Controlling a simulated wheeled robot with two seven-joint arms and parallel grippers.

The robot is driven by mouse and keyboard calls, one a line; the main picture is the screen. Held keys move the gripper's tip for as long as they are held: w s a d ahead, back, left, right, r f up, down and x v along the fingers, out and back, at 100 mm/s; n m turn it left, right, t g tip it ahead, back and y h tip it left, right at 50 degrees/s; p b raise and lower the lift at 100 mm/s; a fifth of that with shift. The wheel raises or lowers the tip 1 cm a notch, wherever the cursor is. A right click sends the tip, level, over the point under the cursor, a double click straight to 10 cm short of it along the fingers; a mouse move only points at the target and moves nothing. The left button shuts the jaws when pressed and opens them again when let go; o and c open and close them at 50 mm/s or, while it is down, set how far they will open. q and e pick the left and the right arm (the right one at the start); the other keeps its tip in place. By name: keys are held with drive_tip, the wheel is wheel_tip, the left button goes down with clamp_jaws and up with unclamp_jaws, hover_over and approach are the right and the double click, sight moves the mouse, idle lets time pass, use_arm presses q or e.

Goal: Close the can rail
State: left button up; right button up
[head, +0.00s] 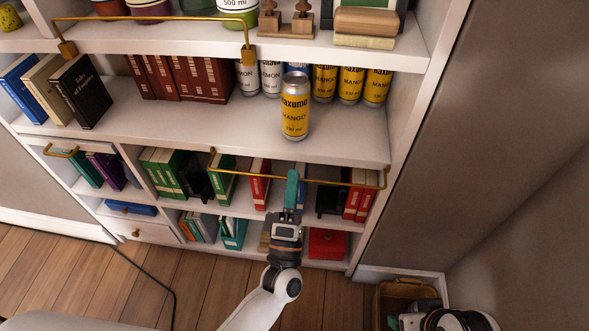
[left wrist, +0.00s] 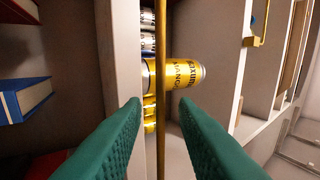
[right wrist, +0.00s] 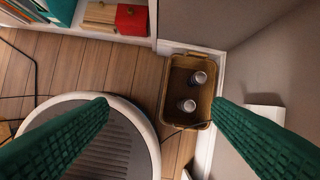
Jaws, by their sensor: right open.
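The can rail (head: 330,182) is a thin brass bar with bent ends, hanging low in front of the book compartments, below the edge of the can shelf (head: 250,135). A yellow mango can (head: 295,108) stands near that shelf's front edge, with several more cans behind it. My left gripper (head: 292,178) is at the rail's middle. In the left wrist view its green fingers (left wrist: 160,102) are open, one on each side of the upright-looking rail (left wrist: 162,60); contact is unclear. My right gripper (right wrist: 160,105) is open and empty above the floor.
A brown basket (right wrist: 168,105) holding two cans stands on the floor at the right, beside the wall. Another brass rail (head: 150,18) runs along the shelf above. Red and green books fill the compartments behind the low rail. A cable (head: 150,270) lies on the floor.

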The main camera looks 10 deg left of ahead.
use_arm(q)
drive_tip(key=v, duration=0.8)
drive_tip(key=shift+s+f, duration=0.2)
drive_tip(key=shift+s, duration=0.15)
